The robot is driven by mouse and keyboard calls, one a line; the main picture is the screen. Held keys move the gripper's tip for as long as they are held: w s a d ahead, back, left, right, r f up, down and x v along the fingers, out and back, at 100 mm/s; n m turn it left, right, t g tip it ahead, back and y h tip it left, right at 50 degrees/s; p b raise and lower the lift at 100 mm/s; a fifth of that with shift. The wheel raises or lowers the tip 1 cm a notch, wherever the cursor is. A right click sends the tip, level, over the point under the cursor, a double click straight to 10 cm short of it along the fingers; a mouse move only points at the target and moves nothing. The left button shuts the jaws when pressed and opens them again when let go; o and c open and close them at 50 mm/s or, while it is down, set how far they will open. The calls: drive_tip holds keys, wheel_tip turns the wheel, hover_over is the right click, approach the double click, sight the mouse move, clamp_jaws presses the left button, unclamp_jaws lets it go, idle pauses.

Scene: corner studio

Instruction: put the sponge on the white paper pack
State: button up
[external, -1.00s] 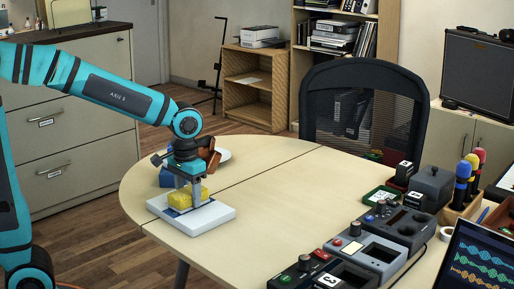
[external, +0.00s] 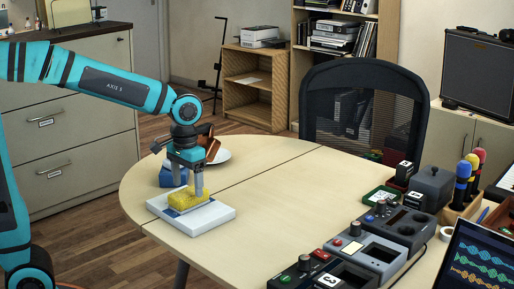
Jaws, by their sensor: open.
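The yellow sponge (external: 183,200) rests on the white paper pack (external: 207,219), towards the pack's far left part. The pack lies flat near the left edge of the table, with a bit of blue label beside the sponge. My gripper (external: 189,186) points down just over the sponge. It is open, with its fingers at the sponge's far side and top. I cannot tell whether a finger still touches the sponge.
A blue object (external: 172,175) and a brown object (external: 209,148) by a white plate (external: 221,157) stand close behind my gripper. Several audio boxes (external: 370,250) line the right side, near a laptop (external: 476,265). The middle of the table is clear.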

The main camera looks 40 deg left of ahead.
sight(186, 191)
wheel_tip(186, 191, up, 8)
drive_tip(key=shift+r, duration=0.25)
drive_tip(key=s+a+r+t, duration=0.7)
drive_tip(key=a+r+t, duration=0.1)
drive_tip(key=r, duration=0.2)
drive_tip(key=s+a+r+t, duration=0.7)
drive_tip(key=a+r+t, duration=0.2)
drive_tip(key=r, duration=0.1)
idle(1.0)
